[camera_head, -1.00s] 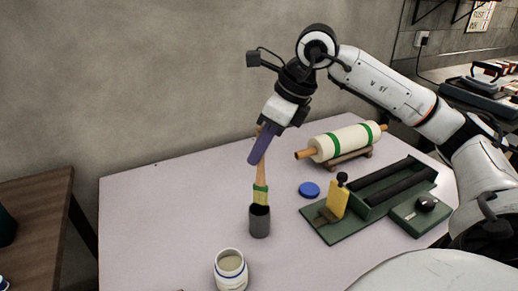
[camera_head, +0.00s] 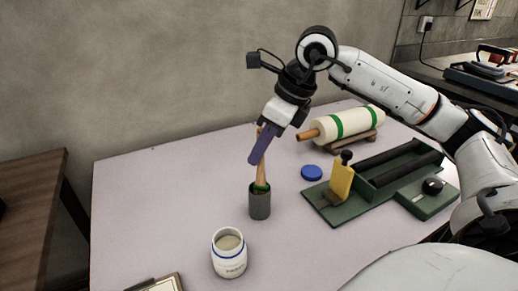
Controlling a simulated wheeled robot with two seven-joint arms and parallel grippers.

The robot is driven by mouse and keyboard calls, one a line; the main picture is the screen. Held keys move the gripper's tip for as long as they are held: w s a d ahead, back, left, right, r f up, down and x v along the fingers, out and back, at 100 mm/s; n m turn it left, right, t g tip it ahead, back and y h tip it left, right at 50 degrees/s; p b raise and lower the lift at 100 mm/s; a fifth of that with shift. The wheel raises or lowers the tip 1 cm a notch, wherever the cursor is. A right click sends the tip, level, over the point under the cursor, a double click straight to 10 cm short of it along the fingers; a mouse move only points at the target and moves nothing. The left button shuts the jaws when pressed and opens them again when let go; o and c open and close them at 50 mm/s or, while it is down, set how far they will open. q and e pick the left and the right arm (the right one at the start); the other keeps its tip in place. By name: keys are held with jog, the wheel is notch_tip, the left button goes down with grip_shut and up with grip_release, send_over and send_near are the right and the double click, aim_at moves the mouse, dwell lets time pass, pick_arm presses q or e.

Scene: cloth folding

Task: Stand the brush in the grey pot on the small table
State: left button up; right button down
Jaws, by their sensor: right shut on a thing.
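The brush (camera_head: 262,174) has a wooden handle and a green band, and stands nearly upright with its bristle end down inside the grey pot (camera_head: 260,204). The bristles are hidden by the pot's wall. The pot stands on the small pale table (camera_head: 150,200). My right gripper (camera_head: 261,150) is shut on the upper part of the brush handle, above the pot. My left gripper is not in view.
An open white jar (camera_head: 229,254) stands in front of the pot. A blue lid (camera_head: 311,173), a green tool with a yellow block (camera_head: 342,180) and a cream roller (camera_head: 345,125) on a wooden rest lie to the right. The table's left part is clear.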

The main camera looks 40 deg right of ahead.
jog(key=c, duration=1.8)
grip_release()
jog(key=shift+c, duration=0.2)
jog(key=p+v, duration=0.2)
jog(key=v, duration=0.8)
jog(key=shift+r, duration=0.15)
jog(key=shift+r, duration=0.1)
